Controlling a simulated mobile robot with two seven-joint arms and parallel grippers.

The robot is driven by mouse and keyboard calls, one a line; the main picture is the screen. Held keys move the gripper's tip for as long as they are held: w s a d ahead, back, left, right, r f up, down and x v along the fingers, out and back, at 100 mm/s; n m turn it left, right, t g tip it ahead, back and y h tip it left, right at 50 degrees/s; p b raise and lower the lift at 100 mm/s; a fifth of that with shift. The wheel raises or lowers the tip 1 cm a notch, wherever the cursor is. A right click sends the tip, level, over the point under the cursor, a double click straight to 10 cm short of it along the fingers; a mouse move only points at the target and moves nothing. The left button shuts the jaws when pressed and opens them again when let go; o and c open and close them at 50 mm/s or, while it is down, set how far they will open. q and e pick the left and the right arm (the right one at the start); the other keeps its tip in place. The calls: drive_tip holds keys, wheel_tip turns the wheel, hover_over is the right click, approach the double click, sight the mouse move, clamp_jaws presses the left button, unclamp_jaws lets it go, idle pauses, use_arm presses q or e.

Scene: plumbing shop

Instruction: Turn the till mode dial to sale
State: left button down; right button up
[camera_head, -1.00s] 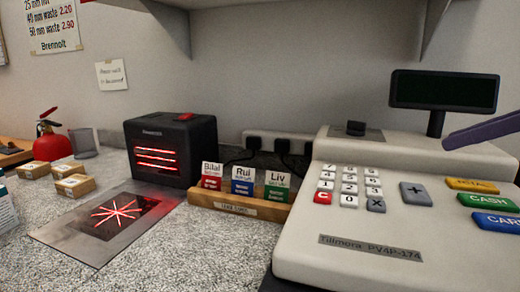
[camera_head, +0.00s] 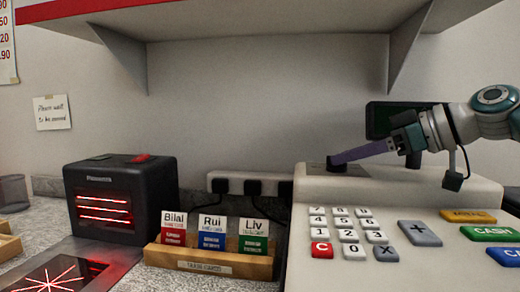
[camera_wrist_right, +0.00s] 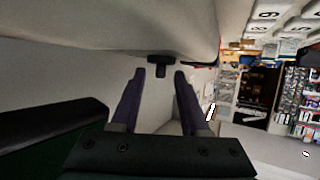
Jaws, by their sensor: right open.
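The till (camera_head: 385,187) is a cream cash register at the right of the head view. Its dark mode dial (camera_head: 343,168) sits on a grey plate on the raised back part. My right gripper (camera_head: 334,160) reaches in from the right, its purple fingers at the dial and partly hiding it. In the right wrist view the dial (camera_wrist_right: 160,66) shows as a small dark knob just ahead of my two open fingertips (camera_wrist_right: 160,76), lined up with the gap between them. I cannot tell whether they touch it. The dial's markings are not readable. My left gripper is out of view.
The till's dark display (camera_head: 390,119) stands behind my right gripper. Number keys (camera_head: 348,233) and coloured keys lie in front. A card rack (camera_head: 210,261), a black scanner box (camera_head: 120,195) and a socket strip (camera_head: 235,184) are to the left. A shelf (camera_head: 270,20) hangs above.

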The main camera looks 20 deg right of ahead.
drive_tip(key=shift+w+a+f, duration=0.15)
drive_tip(key=shift+w, duration=0.1)
clamp_jaws()
idle(0.5)
